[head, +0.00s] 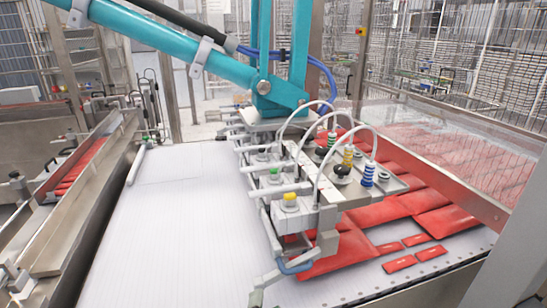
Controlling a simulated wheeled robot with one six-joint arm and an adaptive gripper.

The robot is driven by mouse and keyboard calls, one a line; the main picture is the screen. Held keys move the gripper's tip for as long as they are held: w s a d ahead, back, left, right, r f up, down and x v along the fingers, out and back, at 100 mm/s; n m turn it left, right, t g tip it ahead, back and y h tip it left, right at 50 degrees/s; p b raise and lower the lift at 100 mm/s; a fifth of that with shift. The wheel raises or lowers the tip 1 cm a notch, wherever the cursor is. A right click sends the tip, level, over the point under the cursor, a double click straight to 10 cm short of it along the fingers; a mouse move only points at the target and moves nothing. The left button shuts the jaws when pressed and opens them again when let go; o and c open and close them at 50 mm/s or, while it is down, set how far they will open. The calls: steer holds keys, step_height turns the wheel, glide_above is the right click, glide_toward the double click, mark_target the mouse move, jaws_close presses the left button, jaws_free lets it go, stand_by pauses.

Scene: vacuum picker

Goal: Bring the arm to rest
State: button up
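My gripper is not in view, and no part that I can surely call my arm shows in the head view. A vacuum picker head (322,203) with several pipes, hoses and coloured fittings hangs from teal links (160,42). It sits low over the white conveyor belt (150,230), at the edge of a layer of red packets (448,221). The picker head hides part of the packets. I cannot tell whether it touches them.
Several small red packets (400,263) lie near the belt's front edge. A clear cover (440,150) stands over the right side. A metal side rail (75,225) runs along the left. Wire fencing (455,50) closes the back. The belt's left half is bare.

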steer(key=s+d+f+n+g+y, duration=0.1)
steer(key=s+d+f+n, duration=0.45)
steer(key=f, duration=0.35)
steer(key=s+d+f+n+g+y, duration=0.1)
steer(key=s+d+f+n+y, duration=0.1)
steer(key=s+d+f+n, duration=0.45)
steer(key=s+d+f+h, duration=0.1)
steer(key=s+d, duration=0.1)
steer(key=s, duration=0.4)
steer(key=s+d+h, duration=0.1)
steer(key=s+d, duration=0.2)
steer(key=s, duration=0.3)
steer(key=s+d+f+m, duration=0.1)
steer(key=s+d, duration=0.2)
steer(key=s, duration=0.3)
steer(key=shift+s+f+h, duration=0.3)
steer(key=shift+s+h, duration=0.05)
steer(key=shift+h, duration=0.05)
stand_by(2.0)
